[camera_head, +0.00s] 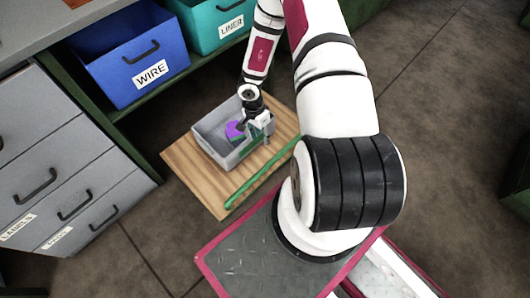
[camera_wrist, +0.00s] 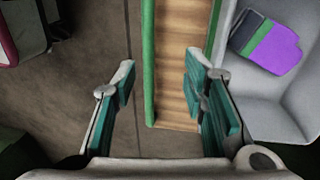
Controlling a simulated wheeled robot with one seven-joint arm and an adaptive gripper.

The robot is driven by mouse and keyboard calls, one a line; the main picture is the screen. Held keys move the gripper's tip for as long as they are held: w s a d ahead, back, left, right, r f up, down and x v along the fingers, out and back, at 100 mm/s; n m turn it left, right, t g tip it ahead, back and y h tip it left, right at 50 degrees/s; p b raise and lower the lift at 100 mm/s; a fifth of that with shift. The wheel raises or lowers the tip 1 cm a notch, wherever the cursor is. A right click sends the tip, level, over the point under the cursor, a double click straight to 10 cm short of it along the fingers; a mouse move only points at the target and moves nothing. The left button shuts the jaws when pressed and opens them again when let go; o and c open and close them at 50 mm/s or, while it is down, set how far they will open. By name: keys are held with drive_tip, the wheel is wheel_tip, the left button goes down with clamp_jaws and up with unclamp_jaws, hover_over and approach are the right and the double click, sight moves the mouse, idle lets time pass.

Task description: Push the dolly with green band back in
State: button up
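The dolly is a flat wooden board (camera_head: 198,181) that sticks out from under the shelf, with a green band (camera_head: 262,170) along its outer edge. A grey bin (camera_head: 209,146) stands on it with a purple item (camera_head: 234,130) inside. My gripper (camera_head: 267,132) is over the dolly, at the bin's outer side. In the wrist view my gripper (camera_wrist: 160,92) is open and empty. The green band (camera_wrist: 148,60) and a strip of bare wood (camera_wrist: 178,60) lie between its fingers. The grey bin (camera_wrist: 268,100) is on the right, close to the right finger. Contact cannot be told.
A blue bin marked WIRE (camera_head: 118,72) and a teal bin marked LINER (camera_head: 208,27) sit on the shelf above the dolly. A grey drawer cabinet (camera_head: 60,160) stands on the left. Bare floor (camera_head: 440,110) is on the right. My own base is in front.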

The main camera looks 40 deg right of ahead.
sight(268, 164)
drive_tip(key=s+f+b, duration=0.1)
drive_tip(key=f+b, duration=0.1)
drive_tip(key=f, duration=0.3)
drive_tip(key=s+f+b, duration=0.2)
drive_tip(key=f, duration=0.3)
drive_tip(key=s+f+b, duration=0.1)
drive_tip(key=f+b, duration=0.1)
drive_tip(key=f, duration=0.3)
drive_tip(key=shift+s+a+f, duration=0.1)
drive_tip(key=shift+s+a, duration=0.15)
clamp_jaws()
